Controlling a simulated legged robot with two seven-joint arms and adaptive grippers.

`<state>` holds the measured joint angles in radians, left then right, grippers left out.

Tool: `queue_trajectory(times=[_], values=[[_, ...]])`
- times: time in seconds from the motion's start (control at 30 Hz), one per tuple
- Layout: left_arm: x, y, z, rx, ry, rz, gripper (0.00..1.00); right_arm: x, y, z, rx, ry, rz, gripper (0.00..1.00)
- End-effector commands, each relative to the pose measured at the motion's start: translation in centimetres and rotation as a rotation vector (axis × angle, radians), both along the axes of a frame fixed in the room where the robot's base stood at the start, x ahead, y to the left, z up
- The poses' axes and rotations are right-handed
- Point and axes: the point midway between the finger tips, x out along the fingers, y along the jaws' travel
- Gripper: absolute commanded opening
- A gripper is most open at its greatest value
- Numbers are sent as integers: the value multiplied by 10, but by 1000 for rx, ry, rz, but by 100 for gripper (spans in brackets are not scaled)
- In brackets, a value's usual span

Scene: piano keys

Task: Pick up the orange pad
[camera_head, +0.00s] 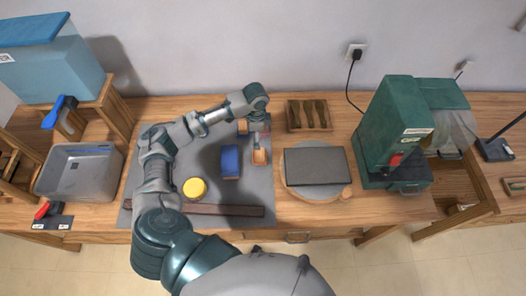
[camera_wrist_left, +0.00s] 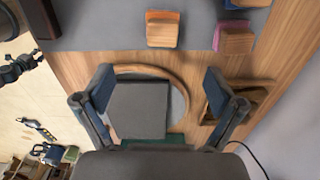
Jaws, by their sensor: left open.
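The orange pad (camera_head: 260,156) is a small wooden block with an orange face. It stands near the right edge of the grey mat, right of a blue block. In the left wrist view the orange pad (camera_wrist_left: 163,29) is at the top centre, beyond the fingertips and apart from them. My left gripper (camera_wrist_left: 160,74) is open and empty, with its two fingers spread to either side. In the head view the left arm reaches over the mat to its far right corner, and its fingers are hard to make out there. My right gripper is not clearly seen.
A grey mat (camera_head: 214,149) holds a blue block (camera_head: 231,162), a yellow round piece (camera_head: 195,189) and a dark strip (camera_head: 220,210). A pink-edged wooden block (camera_wrist_left: 233,39) stands near the orange pad. A dark slab (camera_head: 316,166) lies on a round board. A green machine (camera_head: 388,130) stands right.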

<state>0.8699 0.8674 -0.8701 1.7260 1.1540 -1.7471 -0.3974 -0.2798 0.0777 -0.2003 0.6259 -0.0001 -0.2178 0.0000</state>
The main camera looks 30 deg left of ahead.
Motion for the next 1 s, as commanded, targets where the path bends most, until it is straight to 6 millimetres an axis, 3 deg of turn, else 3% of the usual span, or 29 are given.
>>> queue_trajectory(times=[0.1, 0.27, 0.4, 0.63, 0.83, 1.0], values=[[0, -1, -32, 1, 7, 0, 94, -25, -3, -1, -5, 35, 0, 40], [4, -2, -70, -1, 8, 0, 94, -42, -5, 0, -8, 60, 1, 40], [5, -2, -91, 0, 4, 0, 94, -34, -5, 0, -8, 49, 0, 40], [6, -3, -109, -1, 3, 1, 94, -6, -3, 2, -4, 6, 1, 40], [13, -4, -141, 0, 4, 1, 94, -15, -3, 3, -4, 19, 0, 40], [13, -4, -152, 0, 1, -1, 94, -25, -4, 2, -5, 35, 0, 40]])
